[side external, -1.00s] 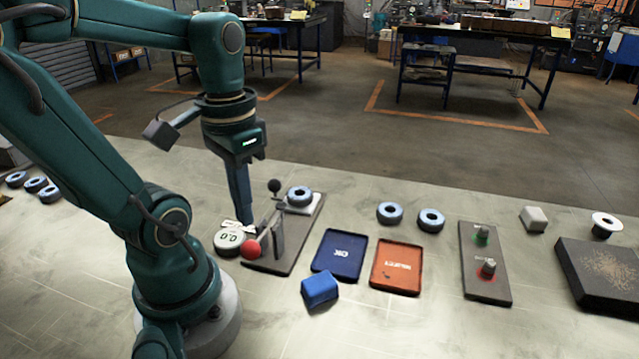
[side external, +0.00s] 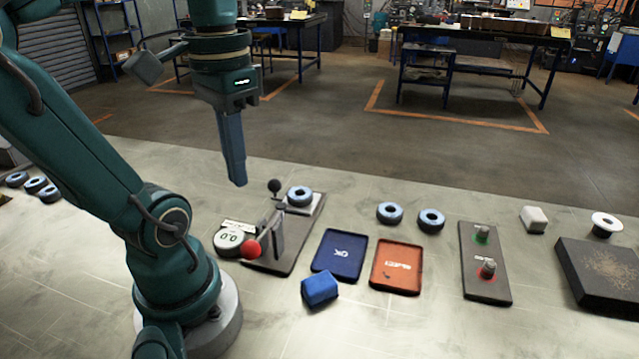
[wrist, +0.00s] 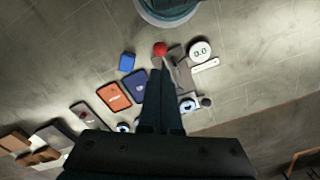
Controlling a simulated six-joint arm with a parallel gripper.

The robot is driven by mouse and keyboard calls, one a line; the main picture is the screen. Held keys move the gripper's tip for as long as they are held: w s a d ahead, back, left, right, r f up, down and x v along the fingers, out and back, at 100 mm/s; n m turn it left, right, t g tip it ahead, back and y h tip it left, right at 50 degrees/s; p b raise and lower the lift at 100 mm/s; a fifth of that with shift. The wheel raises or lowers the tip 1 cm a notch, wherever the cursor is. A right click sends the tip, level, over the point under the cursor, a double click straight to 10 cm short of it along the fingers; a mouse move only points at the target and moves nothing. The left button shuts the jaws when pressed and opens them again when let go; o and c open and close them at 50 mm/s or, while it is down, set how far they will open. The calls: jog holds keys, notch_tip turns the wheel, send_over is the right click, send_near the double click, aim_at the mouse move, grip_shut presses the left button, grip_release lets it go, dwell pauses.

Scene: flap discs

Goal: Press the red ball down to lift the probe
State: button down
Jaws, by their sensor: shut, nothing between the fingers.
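The red ball (side external: 251,249) is on the end of a lever at the near left of a dark gauge stand (side external: 282,262). A black knob (side external: 274,185) tops the stand's probe side, near a flap disc (side external: 299,196) on a light pad. A round dial (side external: 229,240) reading 0.0 lies left of the ball. My gripper (side external: 239,184) is shut and empty, pointing down in the air above and behind the ball, touching nothing. In the wrist view the red ball (wrist: 159,49) shows just beyond the fingertips (wrist: 161,68).
A blue tray (side external: 318,268) marked OK and an orange tray (side external: 376,281) stand right of the stand, with a blue block (side external: 320,289) in front. Two flap discs (side external: 390,213) lie behind the trays. A button panel (side external: 501,290) and a dark box (side external: 563,268) are farther right.

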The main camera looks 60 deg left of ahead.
jog(key=w+d+m+g, duration=0.2)
jog(key=w+m, duration=0.6)
jog(key=m, duration=0.4)
jog(key=shift+w+r+g+h, duration=0.2)
jog(key=shift+w+g+h, duration=0.2)
jog(key=shift+g, duration=0.5)
jog(key=shift+s+d+f, duration=0.1)
send_over(267, 232)
jog(key=d, duration=0.5)
notch_tip(267, 232, down, 11)
jog(key=shift+s+a+f, duration=0.25)
jog(key=shift+s, duration=0.3)
